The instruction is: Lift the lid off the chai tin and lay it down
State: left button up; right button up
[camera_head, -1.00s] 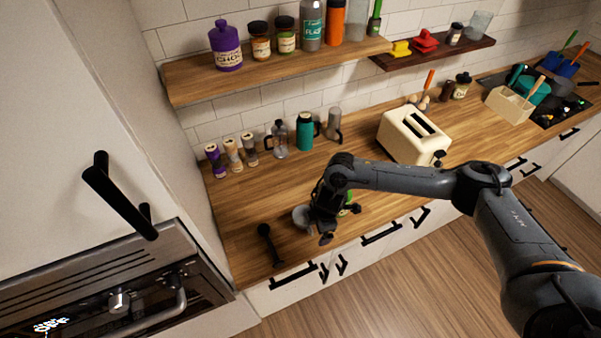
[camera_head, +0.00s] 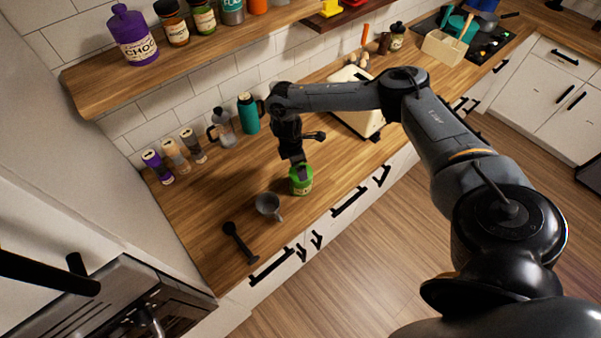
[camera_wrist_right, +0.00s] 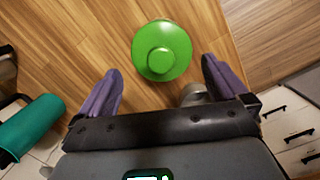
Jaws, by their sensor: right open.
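A green tin (camera_head: 301,182) stands upright on the wooden counter near its front edge, which I take to be the chai tin; its label is too small to read. In the right wrist view its round green lid (camera_wrist_right: 162,50) with a central knob is on top. My right gripper (camera_head: 298,160) points down just above the tin and hides part of its top. In the right wrist view the right gripper (camera_wrist_right: 163,82) is open and empty, with the lid ahead of its two spread fingers. My left gripper is not in view.
A grey cup (camera_head: 268,205) and a black tamper-like tool (camera_head: 239,242) lie left of the tin. Behind stand a teal flask (camera_head: 248,114), a moka pot (camera_head: 222,128) and a cream toaster (camera_head: 357,103). Bare counter lies between the cup and the spice jars (camera_head: 175,155).

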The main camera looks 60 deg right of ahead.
jog(key=shift+s+d+f+p, duration=0.15)
jog(key=shift+s+f+p, duration=0.1)
jog(key=shift+f, duration=1)
jog(key=shift+s+d+f+p, duration=0.1)
jog(key=shift+f+p, duration=0.15)
jog(key=shift+f, duration=0.95)
jog(key=c, duration=0.7)
jog(key=shift+c, duration=0.2)
jog(key=shift+r, duration=0.2)
